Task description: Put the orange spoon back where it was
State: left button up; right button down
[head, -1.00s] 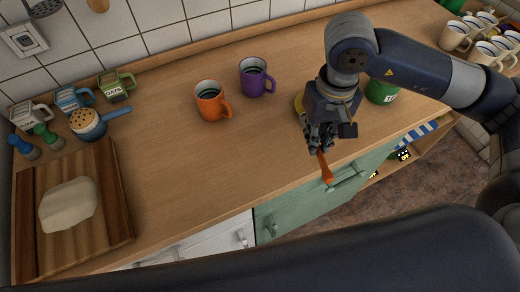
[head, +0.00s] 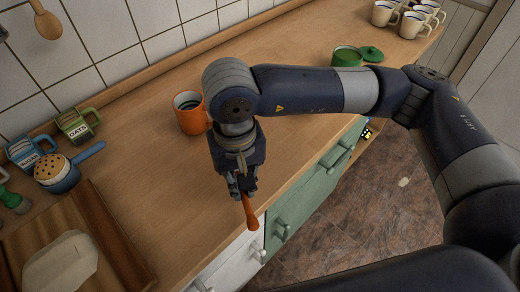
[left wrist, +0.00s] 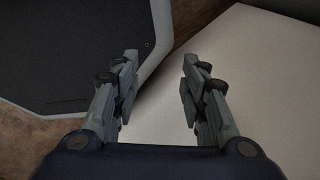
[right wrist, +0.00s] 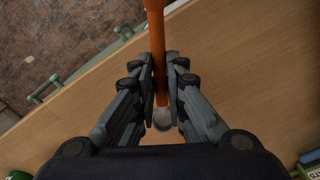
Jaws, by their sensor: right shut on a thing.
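The orange spoon (head: 250,212) is held in my right gripper (head: 243,188), pointing down near the counter's front edge. In the right wrist view the right gripper (right wrist: 162,85) is shut on the orange spoon (right wrist: 155,35), whose shaft runs between the fingers. A pale round shape (right wrist: 163,118) shows at its lower end; I cannot tell what it is. My left gripper (left wrist: 158,85) is open and empty in the left wrist view, and is not seen in the head view.
A wooden spoon (head: 46,22) hangs on the tiled wall. An orange mug (head: 190,115) stands behind my right arm. A cutting board (head: 125,255), a blue pot (head: 62,178) and labelled mugs are at left.

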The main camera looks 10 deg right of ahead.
jog(key=shift+s+a, duration=0.1)
jog(key=shift+a, duration=0.1)
jog(key=shift+w+d, duration=0.1)
jog(key=shift+w, duration=0.15)
jog(key=w+d+p, duration=0.1)
jog(key=w+d, duration=0.1)
jog(key=w, duration=0.2)
jog(key=w+d+p, duration=0.2)
jog(key=w, duration=0.1)
jog(key=w+d+f+p, duration=0.1)
jog(key=w+d+p, duration=0.1)
jog(key=w, duration=0.2)
jog(key=shift+w, duration=0.3)
jog(key=shift+w+d+f, duration=0.1)
jog(key=shift+w+f, duration=0.05)
jog(key=shift+w, duration=0.3)
jog(key=shift+w+d+f+p, duration=0.15)
jog(key=shift+w+d+p, duration=0.25)
jog(key=shift+w+p, duration=0.25)
notch_tip(320, 180, down, 3)
jog(key=shift+r, duration=0.15)
pick_arm(q)
notch_tip(320, 180, up, 7)
jog(key=a, duration=0.1)
jog(key=shift+a+f, duration=0.15)
pick_arm(e)
jog(key=shift+f, duration=0.2)
